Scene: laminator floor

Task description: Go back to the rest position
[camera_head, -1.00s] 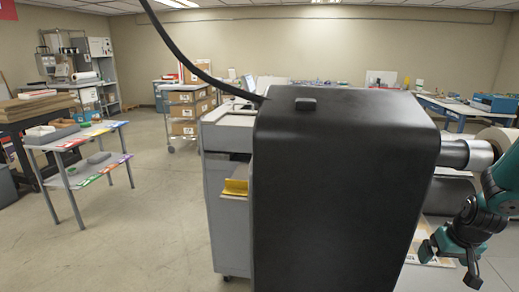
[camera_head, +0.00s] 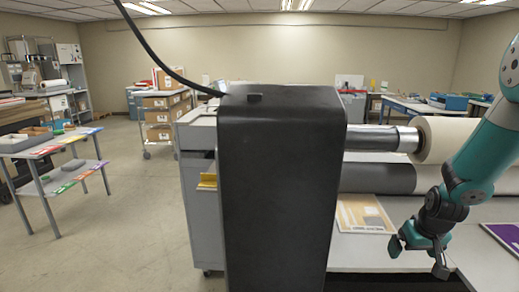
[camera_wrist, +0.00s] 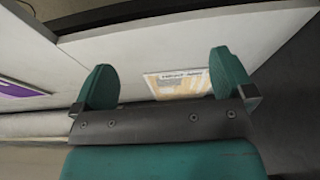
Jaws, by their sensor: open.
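My gripper (camera_head: 418,257) is at the lower right of the head view, at the end of my teal and grey arm, over the pale table of the laminator (camera_head: 352,250). In the wrist view my gripper (camera_wrist: 160,85) shows two teal fingers spread wide apart with nothing between them. Beyond the fingers a tan printed sheet with a white label (camera_wrist: 180,84) lies on the pale surface. The same sheet (camera_head: 362,213) shows in the head view, left of my gripper and apart from it.
A tall black cabinet (camera_head: 275,190) stands left of my arm, with a silver roller (camera_head: 380,139) and a large cream roll (camera_head: 440,138) behind. A purple item (camera_head: 508,236) lies at the right. A small shelf table (camera_head: 60,165) stands far left. The floor between is open.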

